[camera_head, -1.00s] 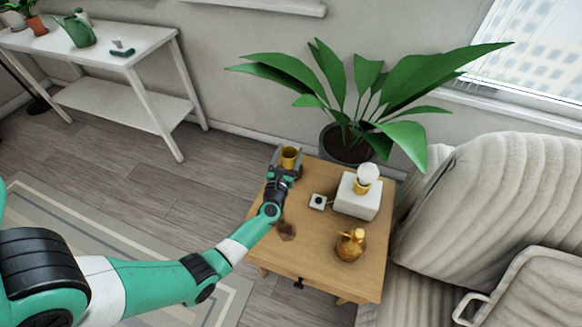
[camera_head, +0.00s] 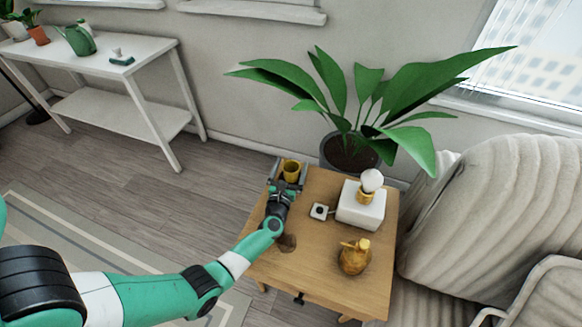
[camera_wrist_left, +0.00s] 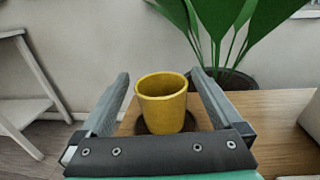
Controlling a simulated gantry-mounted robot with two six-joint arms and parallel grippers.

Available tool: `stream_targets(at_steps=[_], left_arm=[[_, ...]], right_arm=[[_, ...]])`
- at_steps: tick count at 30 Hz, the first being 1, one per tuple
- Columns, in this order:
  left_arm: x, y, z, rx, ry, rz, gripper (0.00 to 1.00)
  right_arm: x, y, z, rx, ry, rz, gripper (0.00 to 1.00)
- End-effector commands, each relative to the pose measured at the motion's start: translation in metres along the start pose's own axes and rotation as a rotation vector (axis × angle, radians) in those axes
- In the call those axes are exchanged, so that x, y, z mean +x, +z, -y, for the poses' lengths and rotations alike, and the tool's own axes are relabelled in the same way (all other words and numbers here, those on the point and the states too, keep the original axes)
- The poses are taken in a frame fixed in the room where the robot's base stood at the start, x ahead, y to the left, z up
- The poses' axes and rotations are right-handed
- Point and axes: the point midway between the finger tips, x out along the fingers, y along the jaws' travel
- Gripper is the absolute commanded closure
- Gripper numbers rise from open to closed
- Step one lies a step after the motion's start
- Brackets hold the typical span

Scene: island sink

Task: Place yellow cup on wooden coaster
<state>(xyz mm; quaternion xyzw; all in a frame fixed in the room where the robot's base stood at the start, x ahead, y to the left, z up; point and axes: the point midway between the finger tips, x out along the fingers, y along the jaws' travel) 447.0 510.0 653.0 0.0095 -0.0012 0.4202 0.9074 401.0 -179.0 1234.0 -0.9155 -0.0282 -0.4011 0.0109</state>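The yellow cup (camera_head: 291,171) stands upright near the far left corner of the wooden side table. In the left wrist view the cup (camera_wrist_left: 163,104) sits between the fingers of my left gripper (camera_wrist_left: 163,95), with a gap on each side. That gripper (camera_head: 289,174) is open around the cup. A dark round patch shows under the cup; I cannot tell if it is a coaster or shadow. A brown flat piece (camera_head: 287,243), perhaps the wooden coaster, lies beside my left forearm, partly hidden by it. My right gripper is not in view.
A pale armchair (camera_head: 500,220) is at the right.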

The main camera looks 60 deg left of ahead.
Motion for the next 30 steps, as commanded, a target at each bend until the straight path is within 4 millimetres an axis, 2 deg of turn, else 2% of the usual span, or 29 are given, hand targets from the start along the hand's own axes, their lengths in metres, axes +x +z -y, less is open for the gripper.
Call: stream_targets(at_steps=[8,11,22,25,30], left_arm=[[0.0,0.006,0.0,-0.001,0.0,0.001,0.0],[-0.014,0.005,0.0,0.001,-0.001,-0.002,0.0],[-0.1,0.005,0.001,0.001,-0.004,-0.002,0.0],[-0.113,0.005,0.001,0.0,-0.002,-0.001,0.0],[-0.121,0.003,0.0,0.0,0.0,0.0,0.0]], right_arm=[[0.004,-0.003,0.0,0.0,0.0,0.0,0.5],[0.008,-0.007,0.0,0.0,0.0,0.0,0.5],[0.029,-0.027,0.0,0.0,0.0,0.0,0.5],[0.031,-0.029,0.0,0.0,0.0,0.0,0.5],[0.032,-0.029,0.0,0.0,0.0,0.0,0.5]])
